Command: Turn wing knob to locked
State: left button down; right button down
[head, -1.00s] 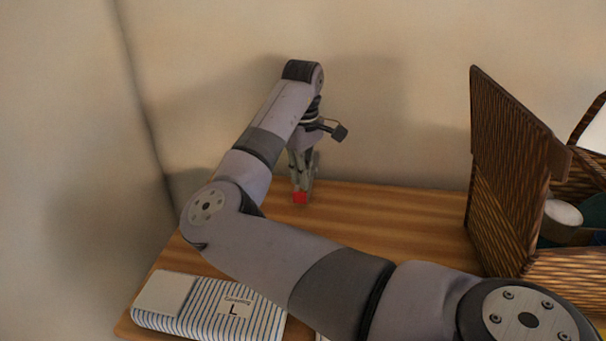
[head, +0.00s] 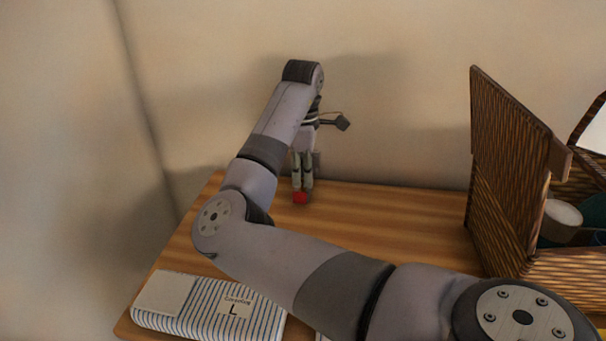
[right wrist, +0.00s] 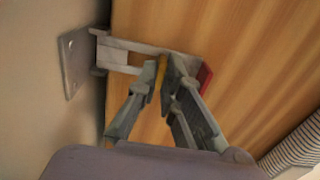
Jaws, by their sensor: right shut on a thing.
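My right gripper (head: 302,184) points down at the back edge of the wooden top, close to the wall. In the right wrist view its fingers (right wrist: 166,82) are shut on a small yellowish upright piece, which looks like the wing knob (right wrist: 161,72). A grey bracket (right wrist: 130,52) runs from a wall plate (right wrist: 74,60) to this piece. A red part (right wrist: 204,78) sits just beyond the fingers. In the head view the red part (head: 300,198) shows right under the fingertips. The fingers hide most of the knob, so its exact angle is unclear. My left gripper is not in view.
The wooden top (head: 400,215) is clear between the gripper and an open wicker basket (head: 512,180) at the right. A striped folded item (head: 205,308) marked L lies at the front left. The wall (head: 400,120) is close behind the gripper.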

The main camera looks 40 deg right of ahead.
jog(key=shift+r, duration=0.1)
dwell(0.3)
jog(key=c, duration=1.7)
grip_release()
notch_tip(320, 180, up, 12)
jog(key=shift+f, duration=0.1)
